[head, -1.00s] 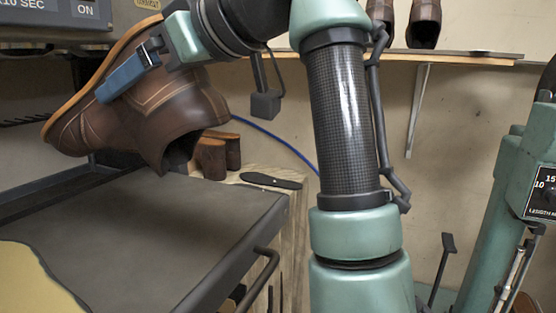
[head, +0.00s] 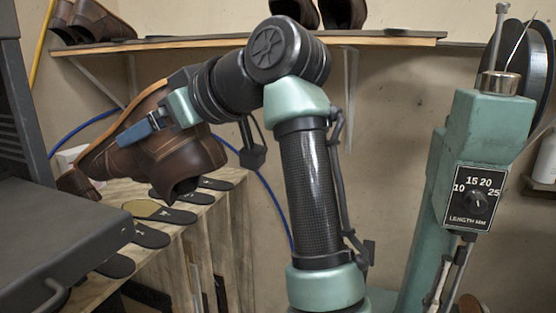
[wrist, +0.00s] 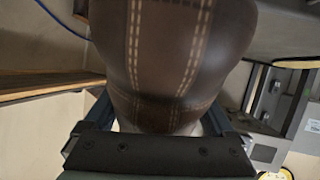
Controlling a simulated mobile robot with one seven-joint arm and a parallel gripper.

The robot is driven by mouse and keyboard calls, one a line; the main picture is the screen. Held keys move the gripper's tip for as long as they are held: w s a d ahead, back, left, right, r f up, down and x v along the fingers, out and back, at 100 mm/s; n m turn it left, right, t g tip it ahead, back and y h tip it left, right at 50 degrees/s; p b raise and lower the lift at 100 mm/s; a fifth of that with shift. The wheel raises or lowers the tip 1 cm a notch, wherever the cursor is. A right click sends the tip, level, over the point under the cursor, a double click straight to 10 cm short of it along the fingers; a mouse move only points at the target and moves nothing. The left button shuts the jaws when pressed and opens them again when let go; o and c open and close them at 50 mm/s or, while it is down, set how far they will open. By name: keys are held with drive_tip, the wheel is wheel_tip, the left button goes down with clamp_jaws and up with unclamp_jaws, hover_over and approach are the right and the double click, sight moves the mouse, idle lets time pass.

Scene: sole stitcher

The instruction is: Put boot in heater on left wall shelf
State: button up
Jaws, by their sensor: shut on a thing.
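A brown leather boot (head: 185,155) hangs in the air at the left of the head view, tilted, with its opening facing down. My gripper (head: 138,131) is shut on it. In the wrist view the stitched boot (wrist: 175,50) fills the upper middle, between the fingers of my gripper (wrist: 155,118). The grey heater (head: 22,110) stands at the left edge, mostly out of frame, with a flat dark surface (head: 60,235) in front. A wooden wall shelf (head: 390,41) runs along the back wall above the boot.
Brown shoes stand on the shelf's left end (head: 92,20) and others near its right part (head: 342,12). My arm hides part of the shelf between them. A wooden rack with dark insoles (head: 172,214) lies below the boot. A green stitching machine (head: 460,150) stands at right.

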drive_tip(key=w+d+f+m+t+h+b, duration=0.1)
drive_tip(key=w+d+f+m+t+h, duration=0.2)
drive_tip(key=f, duration=1.4)
drive_tip(key=d+f+m+t+h+b, duration=0.1)
drive_tip(key=d+f+m+t+h, duration=0.25)
drive_tip(key=f, duration=1.25)
drive_tip(key=s+d+f+m+h, duration=0.1)
drive_tip(key=s+d+f+m, duration=0.15)
drive_tip(key=s+f, duration=0.4)
drive_tip(key=s+d+f+m+h, duration=0.15)
drive_tip(key=s+d+f, duration=0.25)
drive_tip(key=f, duration=0.6)
drive_tip(key=s+d+f+h, duration=0.1)
drive_tip(key=s+d+f, duration=0.1)
drive_tip(key=s, duration=0.4)
drive_tip(key=s+d+f+m+h+b, duration=0.1)
drive_tip(key=s+f, duration=0.4)
drive_tip(key=s, duration=0.2)
drive_tip(key=shift+d+f, duration=0.15)
drive_tip(key=shift+d, duration=0.25)
